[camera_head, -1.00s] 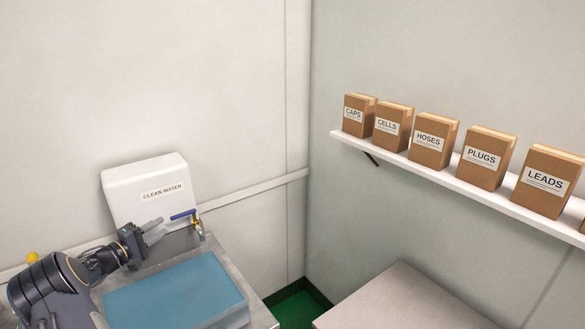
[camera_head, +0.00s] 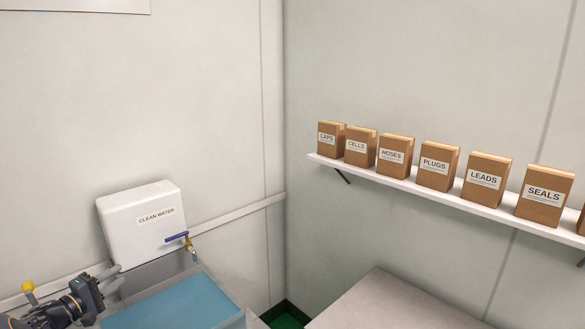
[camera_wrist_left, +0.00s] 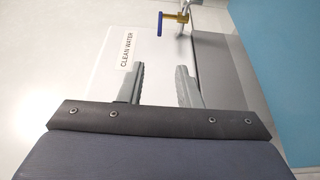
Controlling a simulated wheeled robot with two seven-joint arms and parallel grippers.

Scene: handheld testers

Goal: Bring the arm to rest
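My left gripper (camera_head: 118,275) is at the lower left of the head view, in front of the white clean water tank (camera_head: 140,228) and beside the blue basin (camera_head: 178,305). Its two fingers stand apart with nothing between them, as the left wrist view (camera_wrist_left: 160,70) also shows. The brass tap with a blue handle (camera_head: 178,237) is to the right of the gripper, apart from it. It also shows at the top of the left wrist view (camera_wrist_left: 175,18). My right gripper is not in view.
A white wall shelf (camera_head: 400,182) on the right carries several labelled brown boxes, such as the plugs box (camera_head: 438,167). A bare grey tabletop (camera_head: 385,305) lies below it. A yellow knob (camera_head: 28,287) shows at the far left.

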